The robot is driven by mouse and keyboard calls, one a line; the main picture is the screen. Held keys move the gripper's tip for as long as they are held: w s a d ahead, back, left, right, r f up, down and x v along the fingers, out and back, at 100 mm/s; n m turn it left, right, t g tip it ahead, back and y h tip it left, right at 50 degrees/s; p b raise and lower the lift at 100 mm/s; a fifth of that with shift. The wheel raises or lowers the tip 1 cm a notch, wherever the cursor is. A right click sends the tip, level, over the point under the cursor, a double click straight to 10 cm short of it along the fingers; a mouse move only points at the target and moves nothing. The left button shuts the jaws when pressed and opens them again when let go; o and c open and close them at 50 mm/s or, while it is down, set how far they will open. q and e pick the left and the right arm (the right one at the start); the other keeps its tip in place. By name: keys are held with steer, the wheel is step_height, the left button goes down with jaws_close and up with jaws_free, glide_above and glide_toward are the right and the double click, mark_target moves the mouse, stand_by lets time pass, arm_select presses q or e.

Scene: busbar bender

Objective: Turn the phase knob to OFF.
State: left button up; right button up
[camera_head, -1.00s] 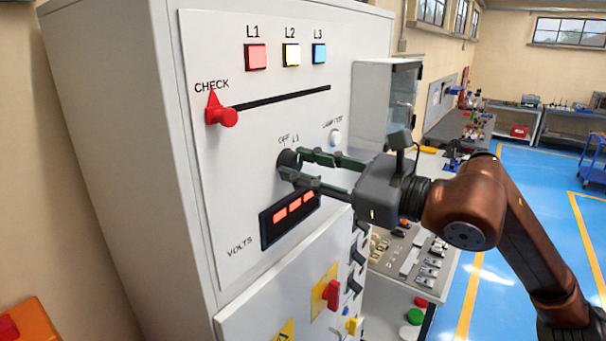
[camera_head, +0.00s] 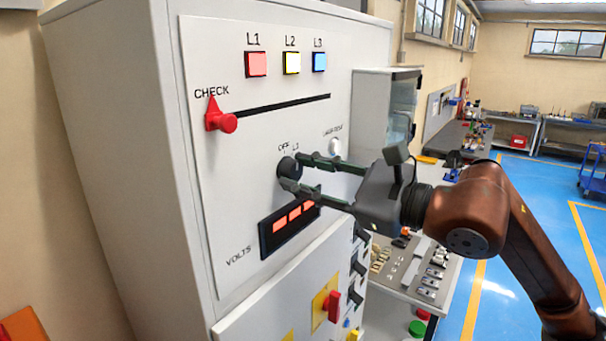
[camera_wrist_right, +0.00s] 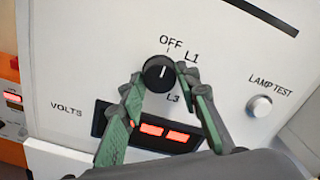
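The phase knob (camera_head: 289,167) is a round black dial on the grey panel, below the OFF and L1 labels. In the right wrist view the knob (camera_wrist_right: 158,74) shows a short white pointer mark tilted up and right, roughly toward the OFF tick; its exact setting is hard to tell. My right gripper (camera_head: 292,170) has one finger on each side of the knob. In the right wrist view the fingertips of the right gripper (camera_wrist_right: 160,75) sit against or very close to the knob's left and right edges. My left gripper is not in view.
The lit volts display (camera_head: 289,226) is just below the knob. The lamp test button (camera_head: 335,147) is to its right. A red check slider (camera_head: 221,120) and three coloured lamps are above. A red handle (camera_head: 333,306) sits lower on the cabinet.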

steer(key=o, duration=0.4)
steer(key=v, duration=1.2)
steer(key=shift+w, duration=0.1)
